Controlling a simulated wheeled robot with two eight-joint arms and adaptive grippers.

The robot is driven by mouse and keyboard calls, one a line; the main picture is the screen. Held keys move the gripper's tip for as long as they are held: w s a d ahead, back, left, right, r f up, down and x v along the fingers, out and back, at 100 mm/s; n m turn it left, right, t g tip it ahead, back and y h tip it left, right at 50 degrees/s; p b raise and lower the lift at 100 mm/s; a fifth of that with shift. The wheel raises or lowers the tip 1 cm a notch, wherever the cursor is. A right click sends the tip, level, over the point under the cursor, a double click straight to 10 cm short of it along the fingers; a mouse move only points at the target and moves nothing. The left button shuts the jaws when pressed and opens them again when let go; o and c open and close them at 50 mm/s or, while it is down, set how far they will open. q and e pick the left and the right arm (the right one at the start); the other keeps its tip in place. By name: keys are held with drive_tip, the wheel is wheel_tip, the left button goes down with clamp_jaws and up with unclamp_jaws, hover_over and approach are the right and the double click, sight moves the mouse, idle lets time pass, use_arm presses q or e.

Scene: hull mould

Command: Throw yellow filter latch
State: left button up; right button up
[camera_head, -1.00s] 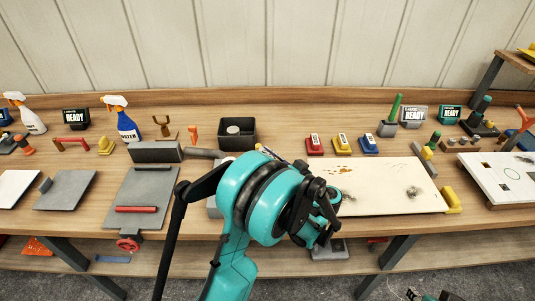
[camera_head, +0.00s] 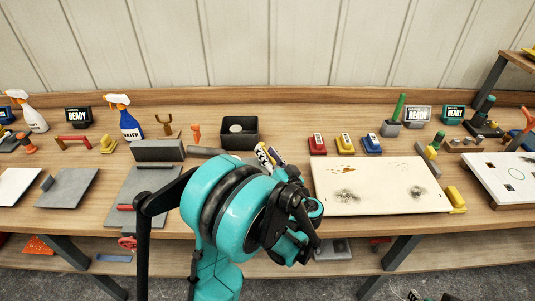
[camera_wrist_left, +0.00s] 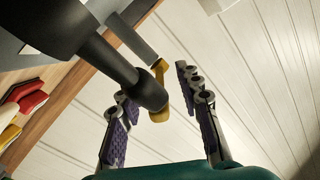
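The yellow latch (camera_wrist_left: 160,88) shows in the left wrist view as a small bent lever beside the end of a dark cylinder (camera_wrist_left: 150,92). My left gripper (camera_wrist_left: 152,84) is open. Its two purple-padded fingers stand on either side of the latch, with a clear gap at the right finger. I cannot tell whether the left finger touches the cylinder. In the head view the fingertips of my left gripper (camera_head: 268,156) show above the teal wrist, which hides the bench behind it. I cannot make out the latch there. My right gripper is not in view.
A black open box (camera_head: 239,133) stands behind the left gripper. Red (camera_head: 317,144), yellow (camera_head: 345,143) and blue (camera_head: 372,144) blocks stand to its right, behind a stained cream board (camera_head: 380,186). A grey plate (camera_head: 145,190) lies left of my arm.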

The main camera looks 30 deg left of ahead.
use_arm(q)
drive_tip(key=v, duration=1.2)
